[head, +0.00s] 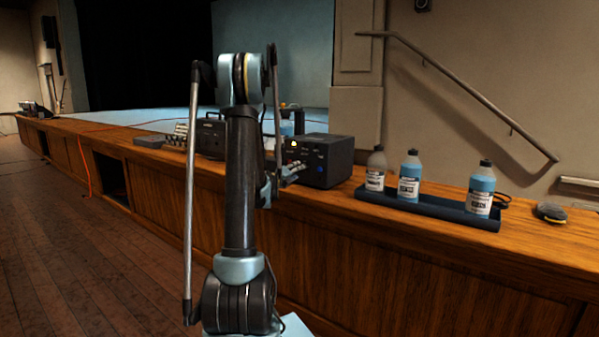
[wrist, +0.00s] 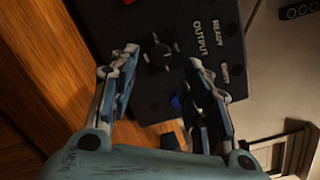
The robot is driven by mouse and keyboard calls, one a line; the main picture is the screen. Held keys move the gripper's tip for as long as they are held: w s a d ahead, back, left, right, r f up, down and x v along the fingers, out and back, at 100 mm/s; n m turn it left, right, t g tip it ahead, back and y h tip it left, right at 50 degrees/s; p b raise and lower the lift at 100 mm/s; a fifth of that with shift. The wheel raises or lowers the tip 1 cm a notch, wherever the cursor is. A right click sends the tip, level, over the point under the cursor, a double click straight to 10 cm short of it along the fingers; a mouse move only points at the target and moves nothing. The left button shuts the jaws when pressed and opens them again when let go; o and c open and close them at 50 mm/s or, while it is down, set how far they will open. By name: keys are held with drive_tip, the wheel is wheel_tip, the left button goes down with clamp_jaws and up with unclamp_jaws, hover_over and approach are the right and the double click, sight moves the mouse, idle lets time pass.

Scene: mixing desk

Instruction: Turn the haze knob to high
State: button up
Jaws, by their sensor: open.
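The black machine (head: 335,158) stands on the wooden counter, with a small yellow light and small blue marks on its front. In the wrist view its panel (wrist: 220,60) fills the middle, with white lettering that reads OUTPUT and READY. A dark round knob (wrist: 160,55) with white marks around it sits on the panel by OUTPUT; no label reading haze is legible. My gripper (wrist: 164,57) is open, with one finger on each side of the knob in the picture. I cannot tell whether either finger touches it. In the head view my gripper (head: 297,170) is at the machine's front.
A dark tray (head: 430,210) with three bottles stands right of the machine. A dark small device (head: 550,212) lies farther right. Another black box (head: 209,138) stands to the left behind my arm. A blue button (wrist: 175,102) sits on the panel near the fingers.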

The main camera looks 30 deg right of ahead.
drive_tip(key=shift+x, duration=2.75)
drive_tip(key=shift+a, duration=0.1)
clamp_jaws()
